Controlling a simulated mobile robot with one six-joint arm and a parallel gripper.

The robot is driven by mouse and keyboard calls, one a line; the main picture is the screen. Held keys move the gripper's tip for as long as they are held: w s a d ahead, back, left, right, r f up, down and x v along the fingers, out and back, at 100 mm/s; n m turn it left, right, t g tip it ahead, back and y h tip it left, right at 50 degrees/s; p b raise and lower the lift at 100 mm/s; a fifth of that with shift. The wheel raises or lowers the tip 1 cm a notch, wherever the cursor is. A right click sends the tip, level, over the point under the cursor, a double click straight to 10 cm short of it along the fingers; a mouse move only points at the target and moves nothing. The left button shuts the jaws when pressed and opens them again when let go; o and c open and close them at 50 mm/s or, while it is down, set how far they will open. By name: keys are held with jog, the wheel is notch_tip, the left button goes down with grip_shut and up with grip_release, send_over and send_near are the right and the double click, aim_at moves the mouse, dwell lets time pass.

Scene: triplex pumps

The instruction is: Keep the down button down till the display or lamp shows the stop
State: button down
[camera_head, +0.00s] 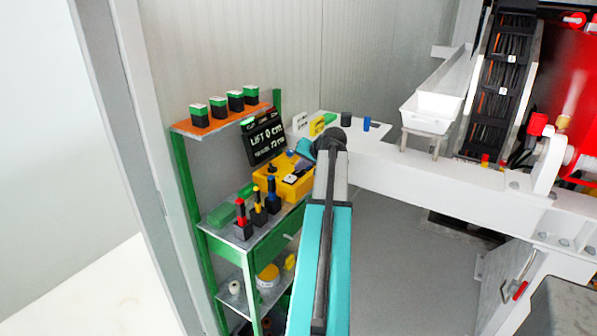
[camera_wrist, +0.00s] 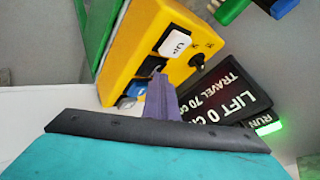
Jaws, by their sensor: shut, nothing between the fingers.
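The yellow control box (camera_head: 268,184) stands on the green shelf unit; it fills the upper middle of the wrist view (camera_wrist: 135,42). Its face carries a white labelled button (camera_wrist: 175,44), a dark button (camera_wrist: 150,67), a blue button (camera_wrist: 137,89) and a small black knob (camera_wrist: 197,60). I cannot read which is the down button. My gripper (camera_wrist: 160,82) is shut and empty, its tips at the box face beside the dark and blue buttons; contact cannot be told. The black display (camera_wrist: 228,90) reads LIFT 0 CM, TRAVEL 70 CM; its RUN lamp (camera_wrist: 269,129) is lit green.
The green shelf unit (camera_head: 187,185) holds several green-topped black blocks on its orange top shelf. Red, yellow and blue-handled tools (camera_head: 257,210) stand left of the box. A white bench (camera_head: 385,170) lies behind my arm. Open grey floor (camera_head: 400,260) lies to the right.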

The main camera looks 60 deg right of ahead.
aim_at(301, 173)
jog(key=shift+r+p, duration=0.55)
jog(key=shift+r, duration=0.35)
jog(key=shift+r+p, duration=1.4)
jog(key=shift+r, duration=1.15)
jog(key=shift+s+f, duration=0.1)
